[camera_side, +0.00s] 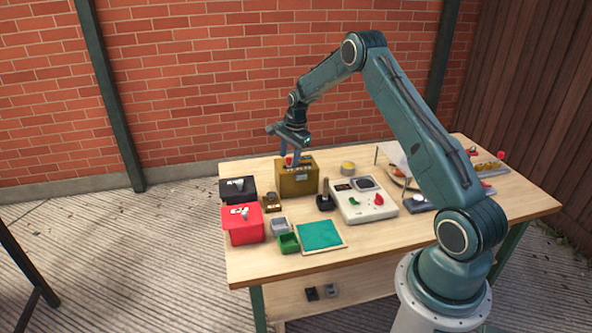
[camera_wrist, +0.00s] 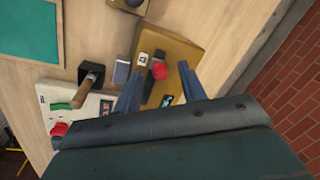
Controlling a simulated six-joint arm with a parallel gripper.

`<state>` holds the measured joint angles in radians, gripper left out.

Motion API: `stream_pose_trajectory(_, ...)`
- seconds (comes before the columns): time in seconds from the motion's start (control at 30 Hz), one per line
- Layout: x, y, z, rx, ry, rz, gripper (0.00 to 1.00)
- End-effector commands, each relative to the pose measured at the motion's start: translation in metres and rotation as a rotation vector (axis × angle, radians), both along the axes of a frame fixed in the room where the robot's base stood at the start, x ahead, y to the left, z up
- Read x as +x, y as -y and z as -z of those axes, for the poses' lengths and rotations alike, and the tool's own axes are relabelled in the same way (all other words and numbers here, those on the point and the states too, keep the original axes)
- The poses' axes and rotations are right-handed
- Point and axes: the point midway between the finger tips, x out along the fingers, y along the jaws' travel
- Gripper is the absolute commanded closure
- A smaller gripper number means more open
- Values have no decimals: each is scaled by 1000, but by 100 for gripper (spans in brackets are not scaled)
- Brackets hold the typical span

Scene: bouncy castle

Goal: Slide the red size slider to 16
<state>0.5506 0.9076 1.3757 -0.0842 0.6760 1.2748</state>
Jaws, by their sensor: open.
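The red slider knob (camera_wrist: 159,71) sits in a dark slot on top of a brass-coloured box (camera_wrist: 185,55). Small displays are set into the box's top beside the slot; their figures are too small to read. My gripper (camera_wrist: 160,67) is open, with one blue finger on each side of the red knob in the wrist view. I cannot tell whether either finger touches it. In the side view, my gripper (camera_side: 290,156) points down over the brass box (camera_side: 299,181), with the red knob (camera_side: 289,160) between or just behind the fingers.
A white console (camera_side: 362,201) with a red knob and green control stands right of the box, with a black-based lever (camera_side: 325,200) between them. A black box (camera_side: 237,190), red box (camera_side: 243,224) and green mat (camera_side: 320,235) lie left and in front. Bare table shows at the front.

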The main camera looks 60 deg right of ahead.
Motion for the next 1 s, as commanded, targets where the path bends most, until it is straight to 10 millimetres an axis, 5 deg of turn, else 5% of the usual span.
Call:
stream_pose_trajectory(0.3,1,0,2,0,1,0,59)
stream_pose_trajectory(0.53,1,0,2,0,1,0,100)
stream_pose_trajectory(1.0,-20,21,1,1,2,3,100)
